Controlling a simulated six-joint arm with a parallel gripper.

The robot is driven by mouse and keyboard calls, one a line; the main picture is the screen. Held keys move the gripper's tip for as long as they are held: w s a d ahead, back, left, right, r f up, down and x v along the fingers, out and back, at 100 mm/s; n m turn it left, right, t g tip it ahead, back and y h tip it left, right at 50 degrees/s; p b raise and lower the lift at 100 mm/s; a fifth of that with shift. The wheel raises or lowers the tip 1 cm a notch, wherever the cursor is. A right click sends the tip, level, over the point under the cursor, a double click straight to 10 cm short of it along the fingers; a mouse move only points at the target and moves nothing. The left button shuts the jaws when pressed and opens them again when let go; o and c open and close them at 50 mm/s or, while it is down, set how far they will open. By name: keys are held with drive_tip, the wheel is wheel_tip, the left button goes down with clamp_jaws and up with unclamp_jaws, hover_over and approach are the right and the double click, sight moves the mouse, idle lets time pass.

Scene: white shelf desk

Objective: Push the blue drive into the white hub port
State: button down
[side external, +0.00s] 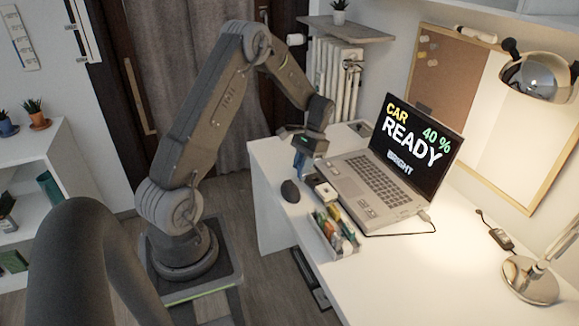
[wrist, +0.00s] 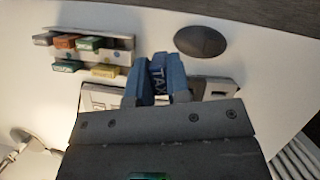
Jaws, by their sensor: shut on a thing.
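My gripper (wrist: 155,85) is shut on the blue drive (wrist: 157,76), which has the letters "TAX" on it and sits between the two blue fingers. In the side external view my gripper (side external: 303,165) is over the desk's left part, beside the laptop, and the drive cannot be told apart from the fingers. The white hub (side external: 324,190) lies on the desk just below and right of the fingers. In the wrist view a pale slotted body (wrist: 100,98), seemingly the hub, is partly hidden behind my gripper. I cannot tell whether the drive touches a port.
A dark mouse (side external: 290,191) lies left of the hub; it also shows in the wrist view (wrist: 201,41). A tray (side external: 322,232) of several coloured drives stands in front. The open laptop (side external: 368,190) is to the right, with a cable.

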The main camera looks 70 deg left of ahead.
drive_tip(key=w+n+t+h, duration=0.3)
drive_tip(key=w+n, duration=0.5)
drive_tip(key=n, duration=0.7)
drive_tip(key=shift+w+r+n+t, duration=0.3)
drive_tip(key=shift+w+t, duration=0.05)
drive_tip(key=shift+t, duration=0.55)
drive_tip(key=shift+f, duration=2.9)
drive_tip(key=shift+f, duration=1.45)
drive_tip(key=c, duration=1)
unclamp_jaws()
drive_tip(key=v, duration=1.3)
drive_tip(key=shift+a+r, duration=0.15)
drive_tip(key=shift+r, duration=0.2)
